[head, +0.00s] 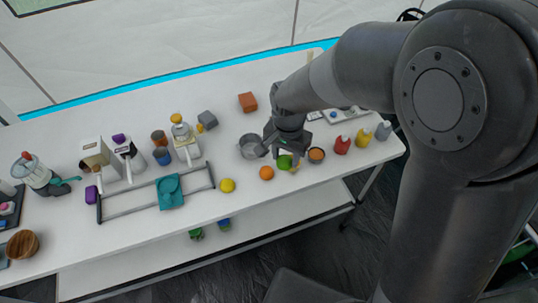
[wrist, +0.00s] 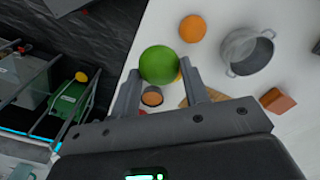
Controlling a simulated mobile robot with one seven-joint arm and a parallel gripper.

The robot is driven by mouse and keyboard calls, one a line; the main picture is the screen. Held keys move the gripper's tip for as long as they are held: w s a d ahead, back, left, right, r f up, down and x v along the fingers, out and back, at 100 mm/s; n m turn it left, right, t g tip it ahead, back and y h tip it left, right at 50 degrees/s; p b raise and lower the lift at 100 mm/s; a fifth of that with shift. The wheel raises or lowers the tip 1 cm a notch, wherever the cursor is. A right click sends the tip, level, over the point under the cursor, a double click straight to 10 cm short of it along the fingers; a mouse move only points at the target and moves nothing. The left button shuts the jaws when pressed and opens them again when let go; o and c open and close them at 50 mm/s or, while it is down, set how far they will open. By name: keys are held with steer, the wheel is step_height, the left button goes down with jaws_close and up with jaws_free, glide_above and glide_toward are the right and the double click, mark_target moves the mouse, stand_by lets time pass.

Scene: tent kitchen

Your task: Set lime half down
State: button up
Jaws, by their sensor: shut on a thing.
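The lime half (head: 285,162) shows as a round green thing right below my gripper (head: 284,151) in the head view. In the wrist view the lime half (wrist: 160,64) sits between the two fingertips of my gripper (wrist: 161,76), which is shut on it. Only its rounded green side shows; a cut face is not visible. It is over the front part of the white table (head: 215,150). I cannot tell whether it touches the surface below.
An orange (head: 267,173) and a metal pot (head: 251,147) are close on the left. A lemon (head: 227,185) lies farther left. The table's front edge is near.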

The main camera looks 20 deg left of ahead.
steer(key=shift+w+d+r, duration=0.1)
steer(key=shift+d+r, duration=0.15)
steer(key=shift+r, duration=0.2)
steer(key=r, duration=0.2)
steer(key=w+r, duration=0.1)
steer(key=r, duration=0.2)
steer(key=shift+r, duration=0.1)
steer(key=w+a+m, duration=0.1)
steer(key=w, duration=0.5)
steer(key=w+a+r+m, duration=0.1)
steer(key=w+a, duration=0.1)
steer(key=w, duration=0.4)
steer(key=w+a+m, duration=0.1)
steer(key=w+a, duration=0.1)
steer(key=w, duration=0.4)
steer(key=shift+w+r, duration=0.15)
steer(key=shift+w, duration=0.2)
steer(key=w+d+f+m, duration=0.2)
steer(key=w+m, duration=0.1)
steer(key=w, duration=1.2)
steer(key=a+f, duration=1.1)
steer(key=shift+a+f, duration=0.2)
steer(key=shift+a, duration=0.05)
steer(key=shift+a+f, duration=0.15)
steer(key=shift+a, duration=0.15)
steer(key=shift+f, duration=2)
steer(key=shift+f, duration=0.1)
